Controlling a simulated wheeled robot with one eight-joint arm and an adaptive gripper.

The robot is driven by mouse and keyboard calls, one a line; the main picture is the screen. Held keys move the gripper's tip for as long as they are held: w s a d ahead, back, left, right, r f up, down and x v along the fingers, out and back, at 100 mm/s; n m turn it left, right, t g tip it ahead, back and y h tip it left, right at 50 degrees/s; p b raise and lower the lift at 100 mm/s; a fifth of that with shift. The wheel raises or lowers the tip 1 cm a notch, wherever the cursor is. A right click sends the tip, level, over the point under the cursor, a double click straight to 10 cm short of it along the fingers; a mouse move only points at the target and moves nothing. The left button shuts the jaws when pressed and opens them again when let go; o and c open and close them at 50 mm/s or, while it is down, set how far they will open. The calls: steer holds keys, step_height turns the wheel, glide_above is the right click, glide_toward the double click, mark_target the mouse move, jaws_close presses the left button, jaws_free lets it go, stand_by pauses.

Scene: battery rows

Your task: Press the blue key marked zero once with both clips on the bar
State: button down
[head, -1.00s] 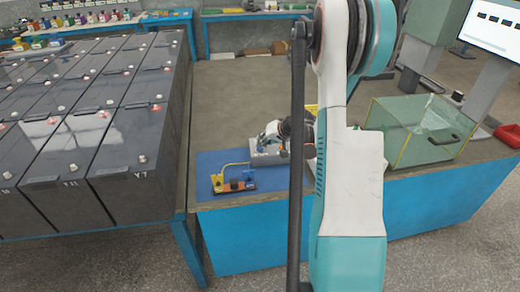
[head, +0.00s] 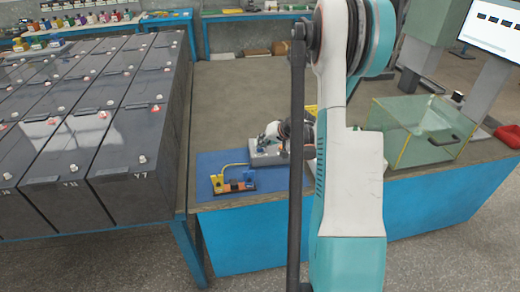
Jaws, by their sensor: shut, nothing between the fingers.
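A grey meter-like box (head: 268,157) stands on the blue mat (head: 207,162) at the front left of the bench. Its face is small and partly covered by my gripper, so I cannot make out the zero key. A short orange and dark bar (head: 234,188) lies at the mat's front. A yellow clip (head: 217,182) is at its left end and a blue clip (head: 248,178) at its right end. A yellow lead (head: 233,165) runs from the yellow clip to the box. My gripper (head: 262,148) is shut and empty, its fingertips low over the box; contact cannot be told.
Tall dark battery cells (head: 125,125) fill the left table, with a gap before the bench. A clear greenish open bin (head: 415,140) and a red tray (head: 508,135) are to the right. My arm hides the bench's middle. The bench (head: 240,100) behind the mat is clear.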

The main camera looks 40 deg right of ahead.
steer(key=shift+r, duration=0.6)
steer(key=shift+r+p, duration=1.75)
steer(key=shift+r, duration=0.8)
